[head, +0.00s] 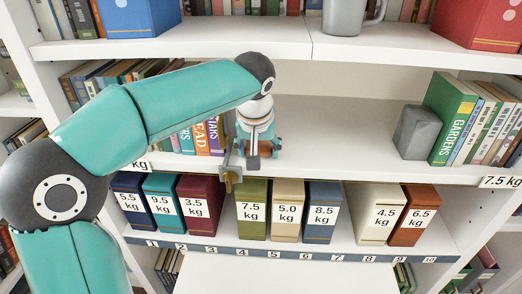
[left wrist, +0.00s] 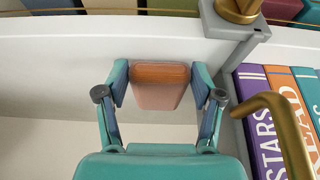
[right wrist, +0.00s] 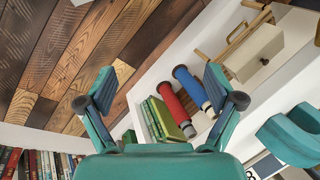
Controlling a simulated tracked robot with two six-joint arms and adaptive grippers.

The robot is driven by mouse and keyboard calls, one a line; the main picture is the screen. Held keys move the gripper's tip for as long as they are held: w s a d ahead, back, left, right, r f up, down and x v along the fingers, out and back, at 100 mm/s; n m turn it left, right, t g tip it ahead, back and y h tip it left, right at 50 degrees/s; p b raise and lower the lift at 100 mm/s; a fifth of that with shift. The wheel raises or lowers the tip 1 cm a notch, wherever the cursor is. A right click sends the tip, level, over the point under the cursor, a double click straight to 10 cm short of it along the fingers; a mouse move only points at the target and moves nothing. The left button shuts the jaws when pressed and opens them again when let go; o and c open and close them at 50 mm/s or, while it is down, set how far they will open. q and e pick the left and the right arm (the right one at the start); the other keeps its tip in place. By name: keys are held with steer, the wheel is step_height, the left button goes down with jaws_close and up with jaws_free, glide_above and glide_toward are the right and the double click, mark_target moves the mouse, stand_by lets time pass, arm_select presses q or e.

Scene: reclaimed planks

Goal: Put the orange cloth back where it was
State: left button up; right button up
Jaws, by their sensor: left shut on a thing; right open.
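The orange cloth (left wrist: 160,75) shows in the left wrist view as a small folded, block-like shape with a paler front. My left gripper (left wrist: 160,88) is shut on it, one finger on each side. In the head view my left gripper (head: 254,150) is at the front of the middle shelf, right of the upright books, and the cloth is hidden there. My right gripper (right wrist: 155,88) is open and empty in the right wrist view. It is out of the head view.
A grey bracket with a brass fitting (head: 231,180) is at the shelf edge beside my left gripper. Bare shelf (head: 330,140) extends right to a grey block (head: 415,132) and books. Weight-labelled boxes (head: 252,210) stand below. Red (right wrist: 188,112) and blue (right wrist: 190,86) rolls show in the right wrist view.

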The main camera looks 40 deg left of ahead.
arm_select(q)
steer(key=o, duration=1)
steer(key=shift+c, duration=0.2)
steer(key=shift+r, duration=0.25)
steer(key=v, duration=0.4)
steer(key=shift+d+p, duration=0.15)
steer(key=shift+p, duration=0.15)
steer(key=s+d+b, duration=0.2)
steer(key=s+d, duration=0.4)
steer(key=s, duration=0.4)
steer(key=shift+s+r, duration=0.3)
steer(key=shift+s, duration=0.05)
